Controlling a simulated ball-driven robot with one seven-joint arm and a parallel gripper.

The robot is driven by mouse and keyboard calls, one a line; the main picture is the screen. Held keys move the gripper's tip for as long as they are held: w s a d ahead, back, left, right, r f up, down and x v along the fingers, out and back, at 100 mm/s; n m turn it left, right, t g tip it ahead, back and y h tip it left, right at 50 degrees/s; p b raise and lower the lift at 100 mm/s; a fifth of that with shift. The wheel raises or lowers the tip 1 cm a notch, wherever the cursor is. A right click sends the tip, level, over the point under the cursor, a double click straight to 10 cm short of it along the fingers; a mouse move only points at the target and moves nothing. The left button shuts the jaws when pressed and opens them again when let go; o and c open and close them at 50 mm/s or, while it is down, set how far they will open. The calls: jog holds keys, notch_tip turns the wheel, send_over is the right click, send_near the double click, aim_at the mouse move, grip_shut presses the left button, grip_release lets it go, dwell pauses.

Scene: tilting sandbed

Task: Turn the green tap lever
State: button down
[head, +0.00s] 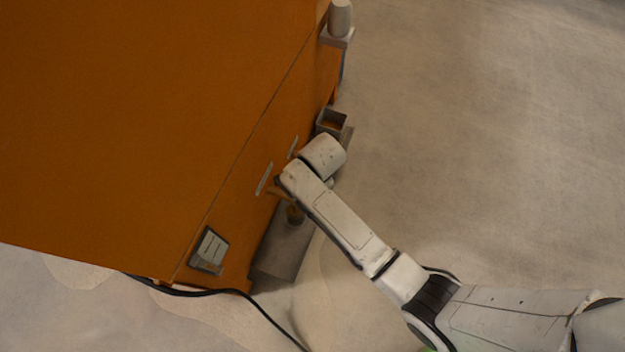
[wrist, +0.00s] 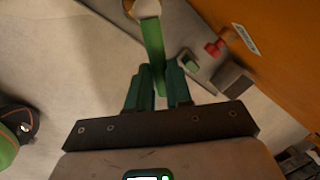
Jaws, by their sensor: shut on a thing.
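The green tap lever (wrist: 153,45) shows in the wrist view, running up from between my gripper's fingers to a round pale fitting (wrist: 146,8) at the top edge. My gripper (wrist: 158,82) has its two dark green fingers on either side of the lever's near end and is shut on it. In the head view my white arm reaches to the side of the orange cabinet (head: 150,110). The lever and my fingertips are hidden there behind the arm.
A red knob (wrist: 213,48) and a small green-topped part (wrist: 188,62) sit beside the lever. A small open grey box (head: 333,121) juts from the cabinet. A black cable (head: 205,292) lies on the floor. The floor at right is clear.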

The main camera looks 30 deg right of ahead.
jog(key=shift+r, duration=0.1)
dwell(0.3)
jog(key=shift+w+r+n+p, duration=0.15)
jog(key=shift+w+n+p, duration=0.3)
jog(key=shift+n+p, duration=0.55)
jog(key=shift+w+a+f+n+y+p, duration=0.2)
jog(key=shift+w+n+p, duration=0.4)
jog(key=shift+n, duration=0.4)
jog(key=shift+w+a+r+n+y+p, duration=0.1)
jog(key=shift+w+n+y+p, duration=0.15)
jog(key=shift+w+n+p, duration=0.55)
jog(key=shift+w+a+f+n+y+p, duration=0.2)
jog(key=shift+n+p, duration=0.25)
jog(key=shift+n, duration=0.75)
jog(key=c, duration=1)
grip_release()
jog(key=shift+c, duration=0.2)
jog(key=shift+r, duration=0.1)
